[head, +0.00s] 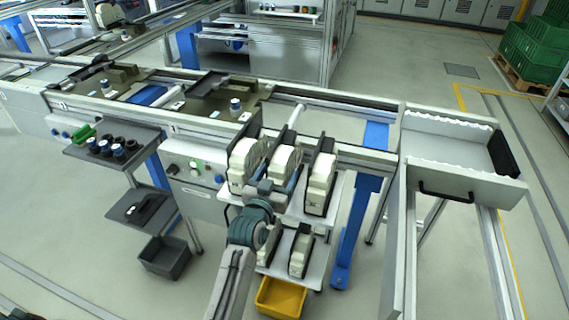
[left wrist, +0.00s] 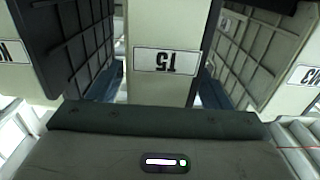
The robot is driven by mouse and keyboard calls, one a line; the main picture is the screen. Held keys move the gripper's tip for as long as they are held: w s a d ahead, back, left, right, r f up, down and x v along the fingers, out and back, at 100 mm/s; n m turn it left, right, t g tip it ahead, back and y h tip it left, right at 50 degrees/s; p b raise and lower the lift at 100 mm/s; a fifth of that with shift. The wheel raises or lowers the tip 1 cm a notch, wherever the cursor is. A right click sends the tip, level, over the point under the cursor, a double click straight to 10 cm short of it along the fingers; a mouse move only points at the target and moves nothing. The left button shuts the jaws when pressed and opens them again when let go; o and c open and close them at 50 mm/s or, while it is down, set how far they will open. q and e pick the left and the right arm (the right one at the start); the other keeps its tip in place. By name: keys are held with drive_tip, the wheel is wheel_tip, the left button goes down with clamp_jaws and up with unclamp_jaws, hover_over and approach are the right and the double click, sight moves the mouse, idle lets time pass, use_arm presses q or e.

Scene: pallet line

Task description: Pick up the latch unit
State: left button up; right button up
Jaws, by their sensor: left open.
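Cream box-like units with dark side plates stand on the rack's upper shelf (head: 340,190): a left unit (head: 243,158), a middle unit (head: 285,158) and a right unit (head: 320,178). I cannot tell by looks which is the latch unit. My left gripper (head: 277,188) is open at the near end of the middle unit. Contact is not clear. My right gripper is not in view.
More cream units (head: 301,250) stand on the lower shelf, above a yellow bin (head: 280,298). A conveyor (head: 340,150) runs behind the rack. A tray of dark and blue caps (head: 112,148) is at the left. A blue post (head: 352,230) stands close on the right.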

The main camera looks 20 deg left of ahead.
use_arm(q)
drive_tip(key=shift+w+f, duration=0.1)
drive_tip(key=shift+w, duration=1.05)
drive_tip(key=shift+s, duration=0.1)
drive_tip(key=shift+c, duration=0.2)
drive_tip(key=c, duration=1.2)
